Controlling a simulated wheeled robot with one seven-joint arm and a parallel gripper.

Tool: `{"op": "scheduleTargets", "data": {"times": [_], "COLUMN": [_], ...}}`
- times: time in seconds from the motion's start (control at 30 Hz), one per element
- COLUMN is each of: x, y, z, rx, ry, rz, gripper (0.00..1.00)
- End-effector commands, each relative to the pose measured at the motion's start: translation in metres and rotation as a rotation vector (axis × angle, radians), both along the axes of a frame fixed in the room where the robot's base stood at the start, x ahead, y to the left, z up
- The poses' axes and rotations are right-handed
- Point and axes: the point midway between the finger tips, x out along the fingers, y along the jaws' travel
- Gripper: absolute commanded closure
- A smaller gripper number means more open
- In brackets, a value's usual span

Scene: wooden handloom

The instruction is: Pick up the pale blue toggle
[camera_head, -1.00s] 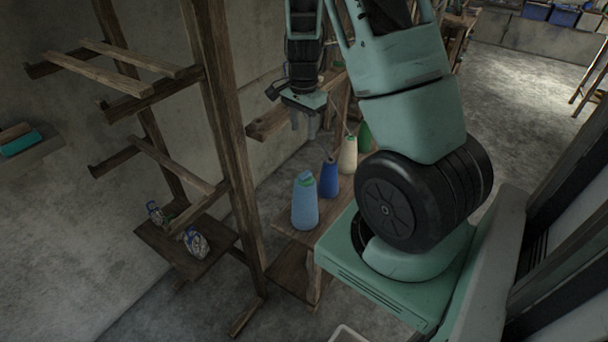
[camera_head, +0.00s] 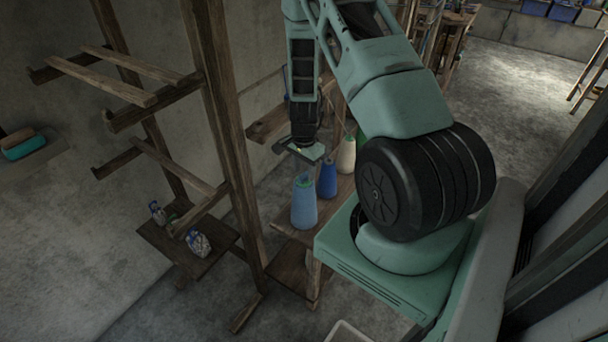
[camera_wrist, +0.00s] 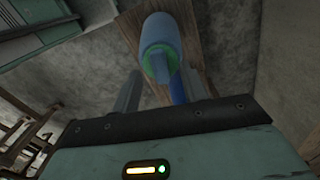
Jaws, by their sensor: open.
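The pale blue thing that I see is a thread cone (camera_head: 304,206) with a green top, standing upright on a wooden bench. No piece shaped like a toggle can be made out. My gripper (camera_head: 307,170) points down just above the cone's top; its fingers are hard to make out in the head view. In the wrist view my gripper (camera_wrist: 163,80) is open and empty, with one finger on each side. The pale blue cone (camera_wrist: 160,34) shows ahead, its green top between the finger lines. I cannot tell whether the fingers reach past the top.
A darker blue cone (camera_head: 327,180) stands close behind the pale one, and a cream cone (camera_head: 346,155) beyond it. The wooden bench (camera_head: 290,268) holds them. A wooden upright (camera_head: 232,150) of the loom stands to the left, with a low shelf (camera_head: 165,243) holding small patterned items.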

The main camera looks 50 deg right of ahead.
Motion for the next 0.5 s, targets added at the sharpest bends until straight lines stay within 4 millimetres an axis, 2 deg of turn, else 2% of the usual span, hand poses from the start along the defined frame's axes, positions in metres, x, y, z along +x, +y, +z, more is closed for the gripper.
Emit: {"op": "scheduleTargets", "data": {"times": [0.13, 0.4, 0.43, 0.5], "x": [0.0, 0.001, 0.001, 0.001], "y": [0.0, 0.0, 0.0, 0.0], "z": [-0.013, -0.017, -0.017, -0.017], "rx": [0.0, -0.001, -0.001, -0.001], "ry": [0.0, -0.002, -0.002, -0.001], "rz": [0.0, 0.0, 0.001, 0.0], "gripper": [0.56, 0.56, 0.59, 0.78]}}
